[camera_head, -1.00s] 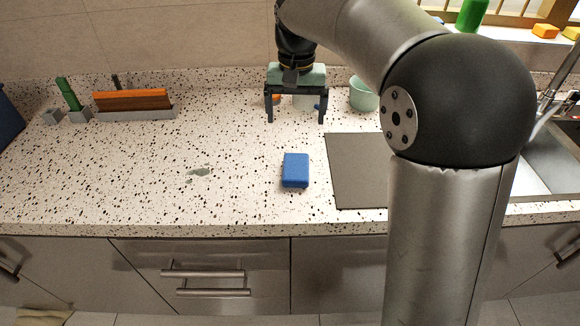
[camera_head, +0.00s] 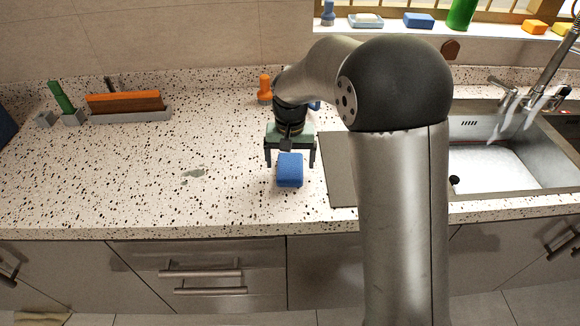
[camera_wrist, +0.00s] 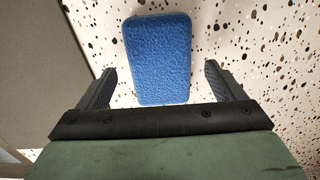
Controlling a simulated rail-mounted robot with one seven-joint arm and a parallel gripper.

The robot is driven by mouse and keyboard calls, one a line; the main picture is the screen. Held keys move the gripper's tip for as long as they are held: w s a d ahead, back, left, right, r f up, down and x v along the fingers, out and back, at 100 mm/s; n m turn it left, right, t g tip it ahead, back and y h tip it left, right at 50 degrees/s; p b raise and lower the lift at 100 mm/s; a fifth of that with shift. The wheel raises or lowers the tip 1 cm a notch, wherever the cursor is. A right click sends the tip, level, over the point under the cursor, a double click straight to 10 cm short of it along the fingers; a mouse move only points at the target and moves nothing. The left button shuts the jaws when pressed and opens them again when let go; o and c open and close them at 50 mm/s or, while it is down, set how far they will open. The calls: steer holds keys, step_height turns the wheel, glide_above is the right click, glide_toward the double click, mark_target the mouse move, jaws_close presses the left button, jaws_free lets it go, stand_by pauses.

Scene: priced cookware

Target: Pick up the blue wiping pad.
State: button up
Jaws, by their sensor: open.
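The blue wiping pad (camera_head: 289,171) lies on the speckled countertop, left of the grey mat. It also shows in the wrist view (camera_wrist: 158,58), with its near end between my open fingers and its far end beyond them. My gripper (camera_head: 291,164) is open and empty, pointing down just behind the pad in the head view. In the wrist view my gripper (camera_wrist: 158,88) has a finger on each side of the pad, with a gap on both sides. I cannot tell how high the fingertips are above the counter.
The grey mat (camera_head: 341,182) lies close on the right, with the sink (camera_head: 500,165) beyond. A holder with orange-brown boards (camera_head: 126,103) and an orange bottle (camera_head: 265,88) stand at the back. The left counter is mostly clear.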

steer(key=shift+f, duration=0.55)
steer(key=c, duration=1.1)
steer(key=shift+o, duration=0.2)
steer(key=shift+r, duration=0.55)
step_height(320, 180, up, 2)
steer(key=shift+r, duration=0.2)
steer(key=s+d+r+b, duration=0.3)
steer(key=s+r, duration=0.6)
steer(key=s, duration=0.4)
steer(key=shift+s+d+r, duration=0.3)
steer(key=shift+d, duration=0.1)
